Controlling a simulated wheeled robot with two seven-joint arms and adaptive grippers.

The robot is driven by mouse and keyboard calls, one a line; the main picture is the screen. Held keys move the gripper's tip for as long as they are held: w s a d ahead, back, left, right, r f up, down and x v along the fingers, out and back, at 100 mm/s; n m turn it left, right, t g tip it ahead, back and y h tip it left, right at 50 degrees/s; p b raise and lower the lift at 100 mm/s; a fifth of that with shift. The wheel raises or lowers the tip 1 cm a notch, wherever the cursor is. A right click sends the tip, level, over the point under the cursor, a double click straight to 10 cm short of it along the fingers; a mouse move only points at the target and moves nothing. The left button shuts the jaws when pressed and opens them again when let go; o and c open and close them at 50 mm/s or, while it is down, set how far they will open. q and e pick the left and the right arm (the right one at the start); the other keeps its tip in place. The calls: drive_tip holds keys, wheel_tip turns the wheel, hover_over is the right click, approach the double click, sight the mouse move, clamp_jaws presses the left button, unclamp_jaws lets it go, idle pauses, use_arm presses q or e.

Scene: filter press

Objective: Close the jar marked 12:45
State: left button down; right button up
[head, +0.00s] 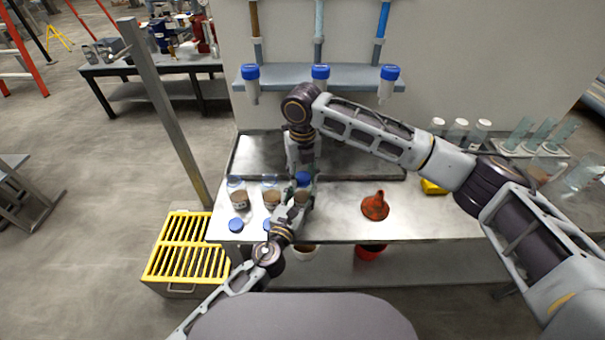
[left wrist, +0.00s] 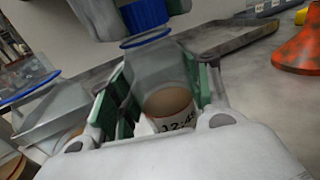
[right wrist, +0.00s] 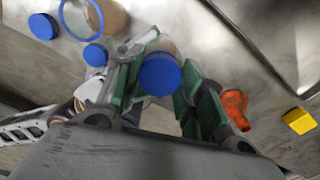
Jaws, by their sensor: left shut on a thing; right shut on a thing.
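The jar marked 12:45 (left wrist: 160,75) is clear with brown contents, and its label shows in the left wrist view. My left gripper (left wrist: 160,95) is shut around its body, with green pads on both sides; in the head view this gripper (head: 299,199) is at the table's front left. A blue lid (left wrist: 144,14) is just above the jar's rim, roughly over the mouth; I cannot tell whether they touch. My right gripper (right wrist: 160,85) is shut on this lid (right wrist: 159,74), coming down from above. In the head view the lid (head: 303,178) is partly hidden by my arms.
Two other open jars (head: 237,192) (head: 271,193) stand left of my grippers, with loose blue lids (head: 236,225) in front. A red funnel (head: 375,206) stands to the right, and a yellow object (head: 432,187) farther right. A grey tray (head: 370,165) lies behind.

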drive_tip(key=m, duration=0.5)
drive_tip(key=shift+m, duration=0.4)
drive_tip(key=m, duration=0.5)
drive_tip(key=shift+m, duration=0.4)
drive_tip(key=m, duration=0.5)
drive_tip(key=shift+m, duration=0.4)
drive_tip(key=m, duration=1.7)
drive_tip(key=shift+f, duration=0.1)
drive_tip(key=m, duration=0.5)
drive_tip(key=shift+m, duration=0.4)
drive_tip(key=m, duration=0.6)
drive_tip(key=o, duration=1.2)
